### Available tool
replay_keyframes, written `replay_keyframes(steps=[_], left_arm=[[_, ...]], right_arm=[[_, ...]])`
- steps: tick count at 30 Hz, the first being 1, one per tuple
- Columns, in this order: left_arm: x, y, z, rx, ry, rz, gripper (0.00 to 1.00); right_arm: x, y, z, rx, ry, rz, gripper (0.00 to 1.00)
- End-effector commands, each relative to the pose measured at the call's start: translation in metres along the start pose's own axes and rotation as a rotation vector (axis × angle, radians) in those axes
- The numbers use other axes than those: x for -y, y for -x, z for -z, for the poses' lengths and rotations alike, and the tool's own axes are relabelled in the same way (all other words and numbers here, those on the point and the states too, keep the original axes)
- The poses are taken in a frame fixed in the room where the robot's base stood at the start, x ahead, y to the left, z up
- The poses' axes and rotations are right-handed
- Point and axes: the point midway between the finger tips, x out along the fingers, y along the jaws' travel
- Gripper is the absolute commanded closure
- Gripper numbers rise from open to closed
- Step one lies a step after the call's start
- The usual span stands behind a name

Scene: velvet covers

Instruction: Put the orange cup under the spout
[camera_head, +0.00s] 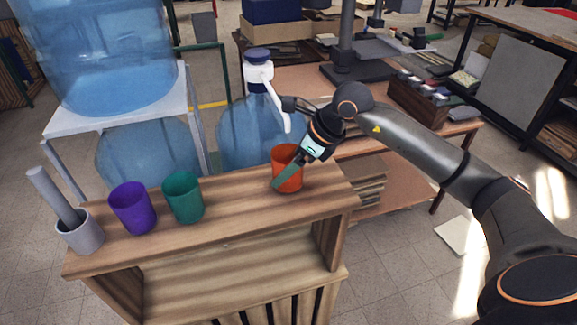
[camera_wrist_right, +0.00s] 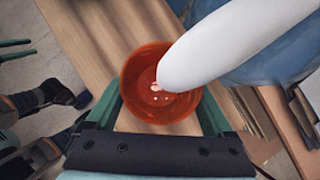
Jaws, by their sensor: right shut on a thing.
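The orange cup (camera_head: 289,160) stands upright at the right end of the wooden shelf top (camera_head: 235,205). My right gripper (camera_head: 283,179) is shut on it, with one teal finger across its near side. In the right wrist view the cup (camera_wrist_right: 137,98) sits between both fingers, its mouth facing the camera. The white spout (camera_head: 277,104) slopes down from the pump on the water jug, its tip just above the cup. In the wrist view the spout (camera_wrist_right: 225,45) overlaps the cup's mouth. My left gripper is not in view.
A purple cup (camera_head: 132,208), a green cup (camera_head: 184,197) and a grey mortar with pestle (camera_head: 80,234) stand on the left part of the shelf top. The pump jug (camera_head: 248,135) is behind the shelf. The shelf top between the green and orange cups is clear.

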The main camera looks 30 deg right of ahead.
Motion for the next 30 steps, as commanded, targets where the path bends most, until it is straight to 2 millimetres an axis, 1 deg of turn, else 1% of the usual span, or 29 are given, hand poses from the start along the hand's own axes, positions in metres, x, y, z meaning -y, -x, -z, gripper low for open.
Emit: replay_keyframes(steps=[29, 30], left_arm=[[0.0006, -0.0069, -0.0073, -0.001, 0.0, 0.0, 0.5], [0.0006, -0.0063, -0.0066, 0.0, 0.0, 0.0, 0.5]], right_arm=[[-0.0002, -0.0089, 0.0058, 0.001, 0.0, 0.0, 0.69], [-0.0001, -0.0081, 0.0052, 0.001, 0.0, 0.0, 0.09]])
